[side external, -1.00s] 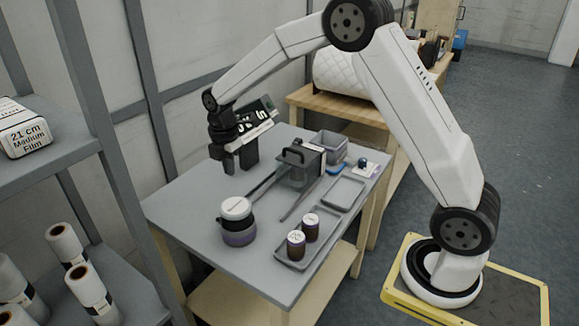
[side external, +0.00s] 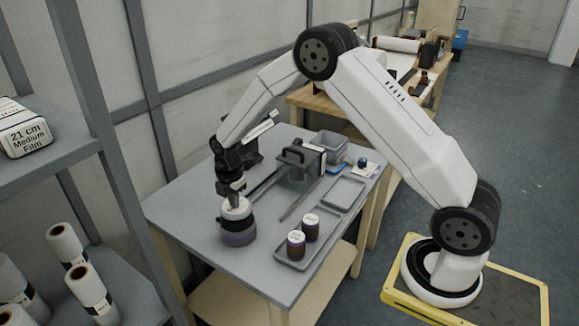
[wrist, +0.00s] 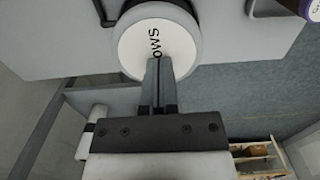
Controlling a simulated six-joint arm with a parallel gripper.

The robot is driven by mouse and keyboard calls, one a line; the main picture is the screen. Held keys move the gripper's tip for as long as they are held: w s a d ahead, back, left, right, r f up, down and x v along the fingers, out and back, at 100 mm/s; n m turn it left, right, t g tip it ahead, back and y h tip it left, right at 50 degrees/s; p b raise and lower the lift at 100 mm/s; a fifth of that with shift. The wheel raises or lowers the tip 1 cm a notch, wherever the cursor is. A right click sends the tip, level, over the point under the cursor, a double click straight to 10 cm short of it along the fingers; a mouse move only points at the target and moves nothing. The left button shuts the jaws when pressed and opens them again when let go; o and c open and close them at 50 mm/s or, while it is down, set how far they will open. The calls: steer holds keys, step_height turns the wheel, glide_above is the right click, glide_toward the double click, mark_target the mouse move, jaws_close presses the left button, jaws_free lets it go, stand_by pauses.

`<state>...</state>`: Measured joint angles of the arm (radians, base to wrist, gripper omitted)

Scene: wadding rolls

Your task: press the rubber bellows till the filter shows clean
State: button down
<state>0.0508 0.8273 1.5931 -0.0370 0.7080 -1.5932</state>
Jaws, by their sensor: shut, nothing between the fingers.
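The rubber bellows (side external: 238,238) stands upright at the table's near-left part, with a white round cap, a black middle and a purple-grey base. In the wrist view its white cap (wrist: 132,45) fills the top centre, with black letters ending in "ows" partly visible. My gripper (side external: 236,203) is shut and empty, pointing down at the cap. In the wrist view the shut fingertips (wrist: 158,62) overlap the cap near its edge. They are at or just above the cap; I cannot tell whether they press it. I cannot make out which thing is the filter or its state.
A dark handled box (side external: 297,165) with rails stands mid-table, with a grey bin (side external: 330,143) behind. A tray (side external: 280,256) holds two dark jars with white lids (side external: 296,244) at the front right. An empty tray (side external: 343,192) lies beyond. The table's left side is clear.

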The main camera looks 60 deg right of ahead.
mark_target(236, 212)
steer(key=shift+f, duration=1.95)
steer(key=shift+s+f, duration=0.1)
steer(key=shift+f, duration=0.2)
steer(key=shift+r, duration=0.1)
step_height(236, 212, up, 14)
steer(key=shift+a+r, duration=0.2)
steer(key=shift+r, duration=0.1)
step_height(236, 212, up, 4)
steer(key=shift+f, duration=0.15)
